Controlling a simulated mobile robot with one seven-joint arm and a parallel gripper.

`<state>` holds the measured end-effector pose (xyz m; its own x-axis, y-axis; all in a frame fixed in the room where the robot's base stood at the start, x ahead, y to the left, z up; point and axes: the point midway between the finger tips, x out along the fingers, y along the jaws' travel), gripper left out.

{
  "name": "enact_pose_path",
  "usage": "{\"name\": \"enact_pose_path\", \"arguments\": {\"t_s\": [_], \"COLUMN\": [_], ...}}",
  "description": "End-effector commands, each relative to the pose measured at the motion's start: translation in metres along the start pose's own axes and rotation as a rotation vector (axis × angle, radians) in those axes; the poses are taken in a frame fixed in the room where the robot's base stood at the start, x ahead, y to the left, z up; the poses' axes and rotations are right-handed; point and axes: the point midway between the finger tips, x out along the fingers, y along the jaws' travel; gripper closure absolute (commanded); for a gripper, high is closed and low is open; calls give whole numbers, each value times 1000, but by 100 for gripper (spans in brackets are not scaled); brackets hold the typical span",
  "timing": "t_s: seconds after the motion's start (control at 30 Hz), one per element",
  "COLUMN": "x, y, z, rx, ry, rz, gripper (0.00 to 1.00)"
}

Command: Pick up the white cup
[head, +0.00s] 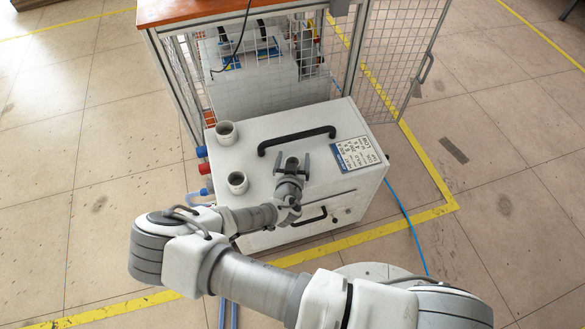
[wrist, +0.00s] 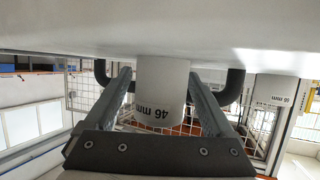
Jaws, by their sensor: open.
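A white cup (wrist: 162,95) marked "46 mm" stands on the white box, between the two fingers of my gripper (wrist: 161,72). The wrist view is upside down, so the cup appears to hang from the box top. The fingers are open on either side of the cup, with a gap seen on each side. In the head view, my gripper (head: 291,165) is over the front middle of the box and mostly hides this cup. Two similar white cups, a back one (head: 227,133) and a front one (head: 237,182), stand along the left of the box. One such cup (wrist: 275,100) shows at the wrist view's right.
The white box (head: 262,190) has a black handle (head: 297,140) just beyond my gripper and a label plate (head: 358,153) at right. Red and blue fittings (head: 202,151) stick out on its left. A mesh cage (head: 395,60) stands behind. Open floor lies right.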

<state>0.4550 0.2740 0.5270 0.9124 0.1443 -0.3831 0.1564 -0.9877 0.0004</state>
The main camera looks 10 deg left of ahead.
Motion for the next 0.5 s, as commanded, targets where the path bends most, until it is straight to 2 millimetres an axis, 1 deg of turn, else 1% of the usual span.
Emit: {"name": "enact_pose_path", "arguments": {"t_s": [0.17, 0.27, 0.3, 0.37, 0.5], "x": [0, 0, 0, 0, 0], "y": [0, 0, 0, 0, 0], "z": [0, 0, 0, 0, 0], "rx": [0, 0, 0, 0, 0], "ry": [0, 0, 0, 0, 0], "rz": [0, 0, 0, 0, 0], "gripper": [12, 28, 35, 46, 71]}}
